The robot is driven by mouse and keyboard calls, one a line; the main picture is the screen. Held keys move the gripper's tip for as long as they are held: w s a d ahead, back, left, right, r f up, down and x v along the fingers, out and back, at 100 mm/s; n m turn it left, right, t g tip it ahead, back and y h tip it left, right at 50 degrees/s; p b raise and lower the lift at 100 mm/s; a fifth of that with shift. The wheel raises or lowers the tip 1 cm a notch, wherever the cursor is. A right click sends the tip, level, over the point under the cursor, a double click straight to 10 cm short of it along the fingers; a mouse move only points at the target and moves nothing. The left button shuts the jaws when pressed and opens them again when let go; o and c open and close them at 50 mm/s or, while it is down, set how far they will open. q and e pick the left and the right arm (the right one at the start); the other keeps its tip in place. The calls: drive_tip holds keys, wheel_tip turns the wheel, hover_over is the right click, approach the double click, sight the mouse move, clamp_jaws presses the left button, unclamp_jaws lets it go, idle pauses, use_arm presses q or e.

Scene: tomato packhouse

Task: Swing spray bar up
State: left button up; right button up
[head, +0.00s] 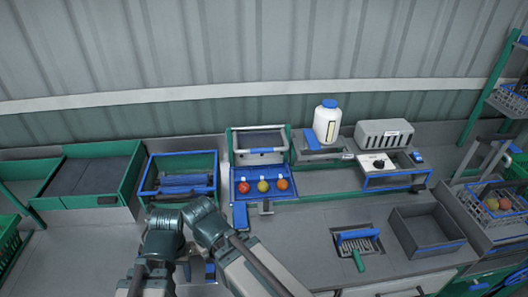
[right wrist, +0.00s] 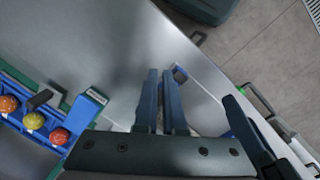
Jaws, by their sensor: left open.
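A pale horizontal bar (head: 262,151), which looks like the spray bar, spans a green-framed station at the back centre. It sits above and behind a blue tray (head: 284,194) holding a red, a yellow and an orange tomato. The tray (right wrist: 18,117) also shows at the left of the right wrist view. My left gripper (head: 203,269) is low in the head view, mostly hidden by my arms, well in front of the bar. My right gripper (right wrist: 163,75) has its fingers close together over bare grey bench, with nothing visible between them. Neither gripper touches the bar.
A blue-rimmed bin (head: 180,158) stands left of the station. A white bottle with a blue cap (head: 327,122) and a grey slotted box (head: 384,134) stand to its right.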

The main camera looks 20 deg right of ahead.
drive_tip(key=o, duration=0.7)
drive_tip(key=w+r+p, duration=0.2)
drive_tip(key=w+d+r+n+p, duration=0.1)
drive_tip(key=w+r+p, duration=0.1)
drive_tip(key=w, duration=0.1)
drive_tip(key=w+d+r+n+p, duration=0.1)
drive_tip(key=w+r+p, duration=0.1)
drive_tip(key=shift+w+d+r, duration=0.15)
drive_tip(key=shift+w+d, duration=0.05)
drive_tip(key=shift+w, duration=0.2)
wheel_tip(320, 180, up, 17)
drive_tip(key=n+t+p, duration=0.2)
drive_tip(key=n+p, duration=0.7)
drive_tip(key=p, duration=0.8)
hover_over(261, 149)
drive_tip(key=s, duration=0.3)
drive_tip(key=shift+y, duration=0.3)
drive_tip(key=w+f+b, duration=0.1)
drive_tip(key=f+b, duration=0.3)
drive_tip(key=w+f+b, duration=0.1)
drive_tip(key=f+b, duration=0.4)
drive_tip(key=w+f+b, duration=0.1)
drive_tip(key=f+b, duration=0.3)
drive_tip(key=b, duration=0.1)
drive_tip(key=shift+f, duration=0.4)
drive_tip(key=shift+r, duration=0.1)
clamp_jaws()
